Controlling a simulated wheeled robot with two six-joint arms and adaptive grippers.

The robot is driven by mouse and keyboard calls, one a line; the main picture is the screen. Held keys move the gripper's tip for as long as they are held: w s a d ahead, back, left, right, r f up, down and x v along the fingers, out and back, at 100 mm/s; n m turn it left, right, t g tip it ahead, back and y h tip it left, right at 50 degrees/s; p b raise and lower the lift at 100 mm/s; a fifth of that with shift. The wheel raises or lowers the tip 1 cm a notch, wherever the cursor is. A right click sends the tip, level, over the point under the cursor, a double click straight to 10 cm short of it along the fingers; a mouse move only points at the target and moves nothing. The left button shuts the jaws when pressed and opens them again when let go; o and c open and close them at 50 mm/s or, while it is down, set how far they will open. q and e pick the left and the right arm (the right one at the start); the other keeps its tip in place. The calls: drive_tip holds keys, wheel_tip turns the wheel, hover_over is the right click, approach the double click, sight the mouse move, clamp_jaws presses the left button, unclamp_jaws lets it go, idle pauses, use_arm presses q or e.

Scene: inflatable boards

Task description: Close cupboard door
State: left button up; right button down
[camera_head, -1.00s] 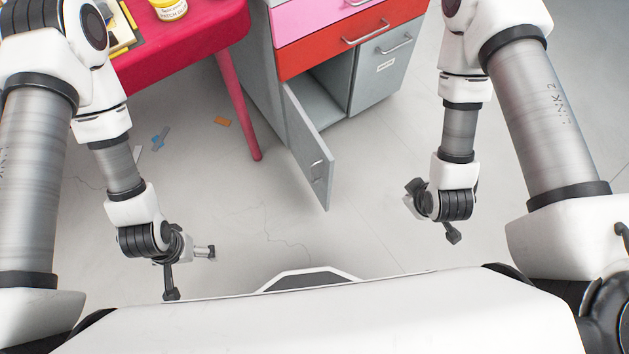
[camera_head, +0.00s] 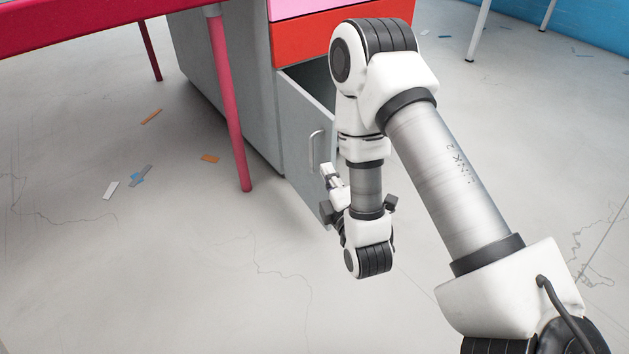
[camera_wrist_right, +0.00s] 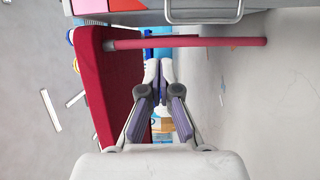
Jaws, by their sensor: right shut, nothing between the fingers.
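The grey cupboard door (camera_head: 298,125) hangs open at the lower front of the cabinet, with a metal handle (camera_head: 315,150) on its face. A dark gap into the cupboard shows above the door. My right gripper (camera_head: 327,174) is beside the door's free edge, just below the handle; whether it touches the door is unclear. In the right wrist view its fingers (camera_wrist_right: 159,72) are shut and empty, and a metal handle (camera_wrist_right: 204,14) shows at the top edge. My right arm hides the cupboard opening and part of the door. My left gripper is out of view.
A red table (camera_head: 90,16) with pink-red legs (camera_head: 231,105) stands left of the cabinet (camera_head: 230,85). Red and pink drawers (camera_head: 305,38) sit above the door. Paper scraps (camera_head: 140,175) lie on the floor. The floor in front is mostly clear.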

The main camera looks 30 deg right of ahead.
sight(330, 139)
use_arm(q)
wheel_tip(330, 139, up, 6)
drive_tip(key=p, duration=0.7)
use_arm(e)
drive_tip(key=w+d+b, duration=0.2)
drive_tip(key=w, duration=0.1)
drive_tip(key=w+d+b, duration=0.1)
drive_tip(key=w+d, duration=0.1)
drive_tip(key=w, duration=0.1)
drive_tip(key=w+d+b, duration=0.2)
drive_tip(key=w, duration=0.1)
drive_tip(key=shift+w+d+f+b, duration=0.1)
drive_tip(key=shift+w+d+b, duration=0.05)
drive_tip(key=shift+w+b, duration=0.15)
drive_tip(key=shift+d, duration=0.15)
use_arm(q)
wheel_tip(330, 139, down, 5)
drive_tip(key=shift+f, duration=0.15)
use_arm(e)
drive_tip(key=shift+d+r, duration=0.1)
drive_tip(key=shift+r, duration=0.1)
